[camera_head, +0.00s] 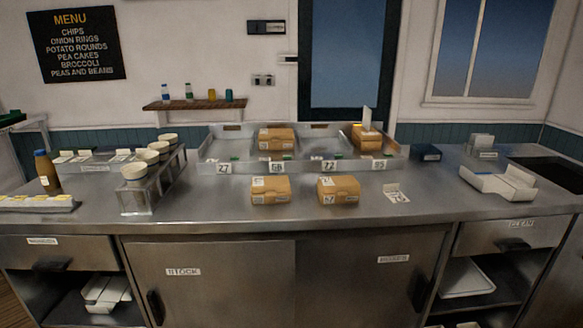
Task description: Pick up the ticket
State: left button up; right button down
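A small white ticket (397,195) with dark print lies on the steel counter, right of the two front brown boxes. Its back edge looks raised or folded. A white upright card (367,118) stands at the brown box (367,138) in the right end of the divided steel rack. Several pale slips (75,156) lie at the back left of the counter; their print is too small to read. Which of these the task means is not marked. Neither of my grippers is in view.
The steel rack (250,168) has numbered labels and holds two brown boxes. Brown boxes (270,190) and (338,189) stand before it. Cups (135,171) on a stand and a bottle (46,170) are left; a white tray (500,183) is right. The front counter strip is clear.

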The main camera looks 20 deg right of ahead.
aim_at(392, 191)
jog(key=i+l+z, duration=0.1)
jog(key=l, duration=0.3)
jog(key=i+l+z, duration=0.1)
jog(key=l, duration=0.3)
jog(key=i+l+z, duration=0.1)
jog(key=l, duration=0.3)
jog(key=i, duration=0.05)
